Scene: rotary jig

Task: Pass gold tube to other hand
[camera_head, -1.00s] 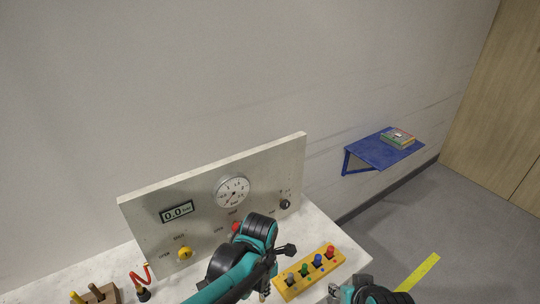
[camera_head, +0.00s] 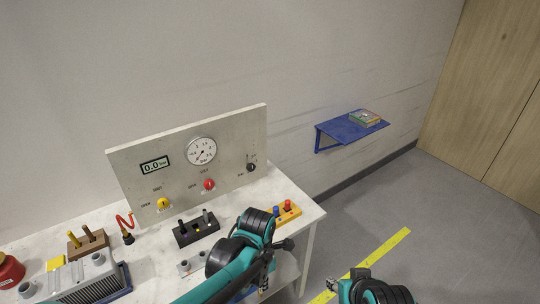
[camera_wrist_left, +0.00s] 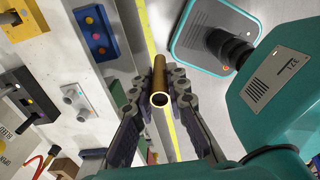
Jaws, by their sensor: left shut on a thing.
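The gold tube (camera_wrist_left: 160,78) is held between the fingers of my left gripper (camera_wrist_left: 158,100) in the left wrist view. Its open round end faces that camera. In the head view my left gripper (camera_head: 265,281) is at the front right edge of the workbench, mostly behind its own arm. Only a small gold tip of the tube shows there. Part of my right arm and gripper (camera_head: 349,284) shows at the bottom edge, apart from the left one and over the floor. Its fingers cannot be made out.
The white bench (camera_head: 291,181) carries an upright panel (camera_head: 232,145) with a gauge, a yellow block with coloured pegs (camera_head: 285,212), a black block (camera_head: 196,229) and a grey finned unit (camera_head: 92,287). A blue wall shelf (camera_head: 345,127) is at right. Floor at right is clear.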

